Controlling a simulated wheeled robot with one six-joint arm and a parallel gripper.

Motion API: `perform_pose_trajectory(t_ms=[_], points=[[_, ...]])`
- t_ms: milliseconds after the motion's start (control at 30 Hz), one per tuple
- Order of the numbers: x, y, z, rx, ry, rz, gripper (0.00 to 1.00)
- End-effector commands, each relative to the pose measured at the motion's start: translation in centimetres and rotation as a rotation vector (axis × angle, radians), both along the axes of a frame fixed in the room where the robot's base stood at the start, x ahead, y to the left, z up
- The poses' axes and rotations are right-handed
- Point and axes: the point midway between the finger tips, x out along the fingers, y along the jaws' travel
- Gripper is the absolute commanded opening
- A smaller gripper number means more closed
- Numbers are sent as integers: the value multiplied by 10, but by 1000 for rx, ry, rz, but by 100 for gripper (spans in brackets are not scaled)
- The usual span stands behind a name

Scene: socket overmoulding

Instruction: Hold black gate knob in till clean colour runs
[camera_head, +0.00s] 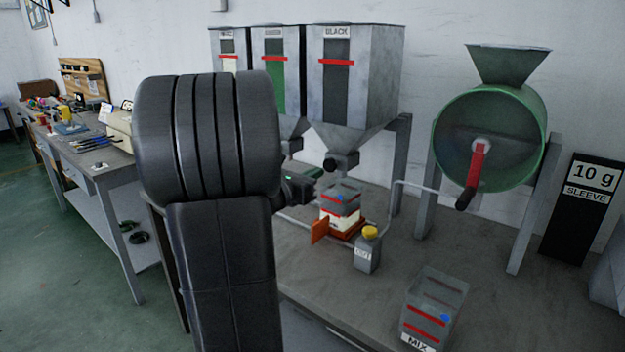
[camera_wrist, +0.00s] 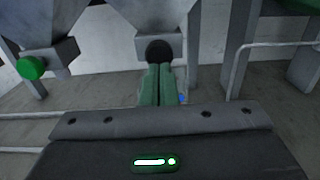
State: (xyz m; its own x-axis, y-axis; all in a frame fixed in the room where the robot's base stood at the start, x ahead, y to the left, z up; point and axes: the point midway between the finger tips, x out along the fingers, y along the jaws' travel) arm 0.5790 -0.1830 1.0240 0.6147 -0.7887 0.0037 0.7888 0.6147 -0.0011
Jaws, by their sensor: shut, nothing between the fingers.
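The hopper labelled BLACK (camera_head: 345,85) has a dark window crossed by a red line. Its round black gate knob (camera_head: 341,161) sits on the outlet below; it is also in the wrist view (camera_wrist: 159,50). My gripper (camera_wrist: 159,68) has its green fingers shut together, tips pointing at the knob and overlapping its lower edge in the wrist view. I cannot tell whether they touch it. A clear box (camera_head: 340,197) with red lines and something blue stands under the outlet on an orange and white base (camera_head: 341,225). Any falling colour is not visible.
A green knob (camera_wrist: 31,67) is on the neighbouring hopper. A grey box with a yellow button (camera_head: 369,233) stands in front. A clear MIX bin (camera_head: 434,305) sits at the bench's front. A green drum with a red crank (camera_head: 478,165) stands right. A thin pipe crosses the bench.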

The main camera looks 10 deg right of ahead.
Motion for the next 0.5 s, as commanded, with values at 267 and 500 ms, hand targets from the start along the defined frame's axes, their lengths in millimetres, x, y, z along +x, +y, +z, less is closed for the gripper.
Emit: perform_pose_trajectory(t_ms=[267,500], points=[[-28,39,0,3,0,8,0],[-50,67,0,2,0,5,0]])
